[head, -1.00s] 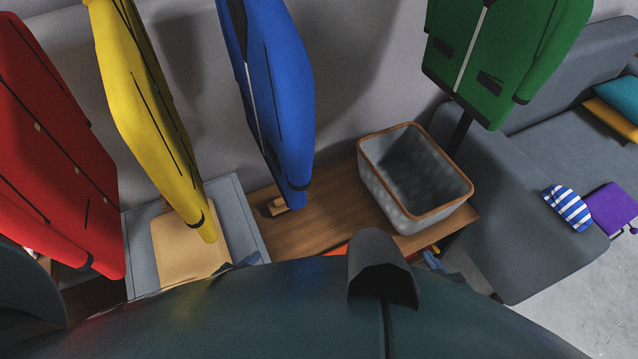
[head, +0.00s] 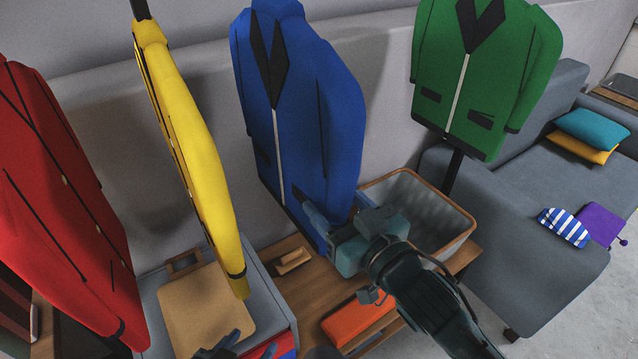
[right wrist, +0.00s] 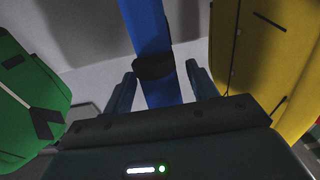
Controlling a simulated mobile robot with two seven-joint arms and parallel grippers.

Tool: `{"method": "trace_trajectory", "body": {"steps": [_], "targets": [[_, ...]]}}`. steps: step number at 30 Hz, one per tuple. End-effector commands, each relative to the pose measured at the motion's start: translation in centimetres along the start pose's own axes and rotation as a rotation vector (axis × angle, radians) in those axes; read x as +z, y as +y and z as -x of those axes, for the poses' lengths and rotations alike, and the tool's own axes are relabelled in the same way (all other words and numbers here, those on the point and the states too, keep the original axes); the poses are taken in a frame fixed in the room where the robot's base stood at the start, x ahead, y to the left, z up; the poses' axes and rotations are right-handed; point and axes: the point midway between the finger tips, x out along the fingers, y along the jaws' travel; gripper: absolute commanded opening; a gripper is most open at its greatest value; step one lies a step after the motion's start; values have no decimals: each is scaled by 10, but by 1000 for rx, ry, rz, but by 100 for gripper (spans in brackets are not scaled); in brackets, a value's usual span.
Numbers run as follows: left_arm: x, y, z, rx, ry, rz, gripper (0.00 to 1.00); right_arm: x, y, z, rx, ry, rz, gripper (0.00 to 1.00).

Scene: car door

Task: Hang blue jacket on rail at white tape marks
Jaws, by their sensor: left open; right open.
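The blue jacket (head: 300,110) hangs upright in the middle of the head view, its front with a pale zip line turned partly toward me. My right gripper (head: 322,215) is at its lower right side. In the right wrist view, the open fingers of my right gripper (right wrist: 161,75) stand on either side of a blue sleeve (right wrist: 145,30) with a dark cuff; I cannot tell whether they touch it. My left gripper (head: 225,345) is open at the bottom edge, below the yellow jacket. The rail and the white tape marks are not visible.
A yellow jacket (head: 190,130) and a red jacket (head: 60,190) hang to the left, a green jacket (head: 485,75) to the right. Below are a wooden bench (head: 300,300), a grey basket (head: 425,215), an orange box (head: 358,320) and a tan board (head: 205,310). A grey sofa (head: 510,215) stands right.

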Motion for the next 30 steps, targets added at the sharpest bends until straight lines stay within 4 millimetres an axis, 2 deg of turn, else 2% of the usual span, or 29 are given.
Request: {"method": "trace_trajectory", "body": {"steps": [1, 6, 12, 22, 30], "targets": [[-1, 0, 1, -1, -2, -2, 58, -2, 0, -11, 0, 3, 1, 58], [-1, -1, 1, -4, -5, -7, 58, -1, 0, -38, 0, 1, 0, 58], [-1, -2, 1, -7, -6, -11, 58, 0, 0, -54, 0, 0, -1, 58], [0, -3, 0, -9, -6, -12, 58, 0, 0, -57, 0, -1, 0, 58], [0, -3, 0, -9, -7, -11, 58, 0, 0, -57, 0, -1, 0, 37]]}}
